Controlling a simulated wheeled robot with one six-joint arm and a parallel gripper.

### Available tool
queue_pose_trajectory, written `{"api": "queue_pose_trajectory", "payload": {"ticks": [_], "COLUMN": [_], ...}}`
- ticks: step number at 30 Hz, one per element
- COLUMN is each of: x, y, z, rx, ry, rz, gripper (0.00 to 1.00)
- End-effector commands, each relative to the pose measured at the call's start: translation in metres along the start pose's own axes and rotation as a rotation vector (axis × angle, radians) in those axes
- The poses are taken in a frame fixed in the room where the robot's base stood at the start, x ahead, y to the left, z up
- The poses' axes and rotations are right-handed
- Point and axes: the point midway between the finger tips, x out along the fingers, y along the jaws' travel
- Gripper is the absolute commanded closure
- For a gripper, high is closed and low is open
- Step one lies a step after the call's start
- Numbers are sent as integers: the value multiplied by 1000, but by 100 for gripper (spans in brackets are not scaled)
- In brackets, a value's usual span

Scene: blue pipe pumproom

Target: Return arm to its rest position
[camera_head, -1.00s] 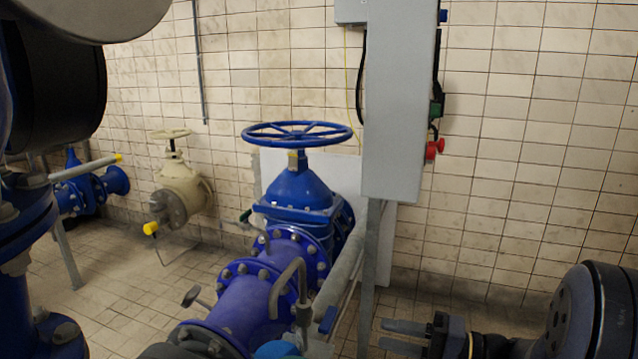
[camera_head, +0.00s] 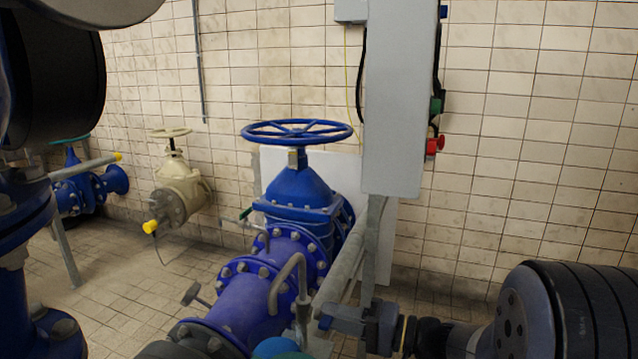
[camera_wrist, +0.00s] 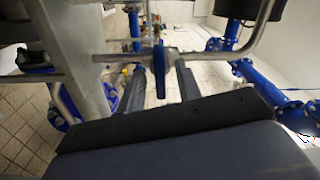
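My gripper (camera_head: 340,316) is at the lower middle of the head view, right of the large blue pipe, its fingers pointing left. In the wrist view its two dark fingers (camera_wrist: 160,88) stand apart, so it is open. A blue lever handle (camera_wrist: 159,70) on a thin grey pipe shows between the fingers in that view. I cannot tell whether they touch it. The gripper holds nothing that I can see. My dark arm joint is at the lower right of the head view.
A blue gate valve with a handwheel (camera_head: 297,133) and blue pipe (camera_head: 240,312) stand to the left. A grey cabinet (camera_head: 394,100) on a post is above the gripper. A beige valve (camera_head: 178,185) stands further left. The tiled wall is bare at right.

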Motion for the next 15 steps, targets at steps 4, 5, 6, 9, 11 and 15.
{"api": "queue_pose_trajectory", "payload": {"ticks": [4,5,6,9,11,15], "x": [0,0,0,0,0,0], "y": [0,0,0,0,-1,-1], "z": [0,0,0,0,0,0], "rx": [-126,-152,-185,-266,-313,-421], "ry": [0,0,0,0,0,0], "rz": [0,0,0,0,0,0], "gripper": [67,67,67,67,67,67]}}
